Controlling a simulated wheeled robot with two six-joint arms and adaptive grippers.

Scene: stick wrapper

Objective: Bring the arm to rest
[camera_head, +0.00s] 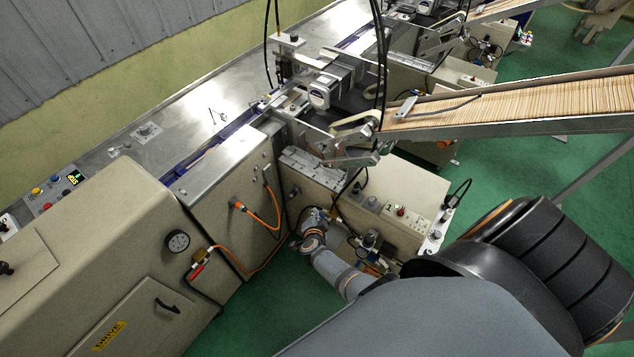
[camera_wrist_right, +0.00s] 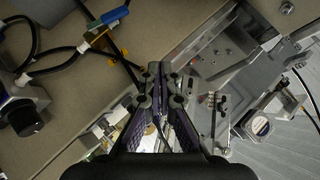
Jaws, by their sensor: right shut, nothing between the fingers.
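My right gripper (camera_wrist_right: 158,72) shows in the wrist view with its two dark fingers together and nothing between them. It is in front of the machine's beige panel and metal parts. In the head view my right arm reaches in from the lower right, and its grey wrist with orange rings is low beside the beige machine cabinet (camera_head: 410,178). The gripper's tips are small and hard to make out there. My left gripper is in neither view.
A stick conveyor (camera_head: 510,103) slopes in from the right. Green floor is open at right.

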